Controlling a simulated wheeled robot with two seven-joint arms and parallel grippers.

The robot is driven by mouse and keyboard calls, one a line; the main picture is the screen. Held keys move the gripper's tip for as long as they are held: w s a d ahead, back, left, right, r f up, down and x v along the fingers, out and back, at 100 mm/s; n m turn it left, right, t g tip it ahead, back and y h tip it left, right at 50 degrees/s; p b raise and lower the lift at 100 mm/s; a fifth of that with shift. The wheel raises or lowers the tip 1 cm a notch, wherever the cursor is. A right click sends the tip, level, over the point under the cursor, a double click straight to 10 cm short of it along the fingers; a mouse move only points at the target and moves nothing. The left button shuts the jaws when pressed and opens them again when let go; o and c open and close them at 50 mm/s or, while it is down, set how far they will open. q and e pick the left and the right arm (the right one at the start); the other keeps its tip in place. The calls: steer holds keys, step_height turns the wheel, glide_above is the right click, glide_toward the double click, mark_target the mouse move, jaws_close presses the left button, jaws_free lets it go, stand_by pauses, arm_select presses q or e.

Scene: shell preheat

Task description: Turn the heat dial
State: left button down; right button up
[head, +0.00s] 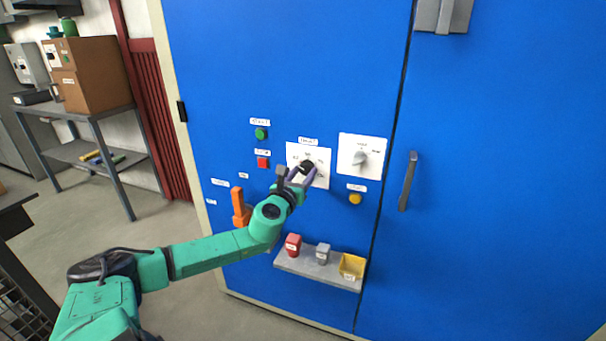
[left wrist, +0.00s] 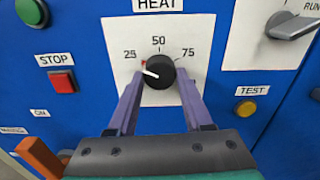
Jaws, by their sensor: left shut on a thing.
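The heat dial (left wrist: 159,72) is a round black knob with a white pointer on a white plate marked 25, 50 and 75. Its pointer is directed left and slightly up, near a small red mark below the 25. In the head view the dial (head: 307,166) is partly covered by my left gripper (head: 302,175). In the left wrist view the purple fingers of my left gripper (left wrist: 159,85) stand on both sides of the knob, shut on it. My right gripper is not in view.
A grey selector handle (head: 360,158) is right of the dial. A green button (head: 261,134), red stop button (head: 263,162), yellow test button (head: 355,199) and orange handle (head: 239,205) surround it. A shelf (head: 296,264) below holds a red block, a grey block and a yellow bin.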

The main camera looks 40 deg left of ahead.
arm_select(q)
steer(key=n, duration=0.5)
steer(key=shift+n, duration=0.3)
steer(key=n, duration=0.5)
steer(key=shift+n+p, duration=0.3)
steer(key=shift+c, duration=1.6)
jaws_free()
steer(key=v, duration=1.4)
steer(key=shift+s+d, duration=0.2)
steer(key=shift+s, duration=0.1)
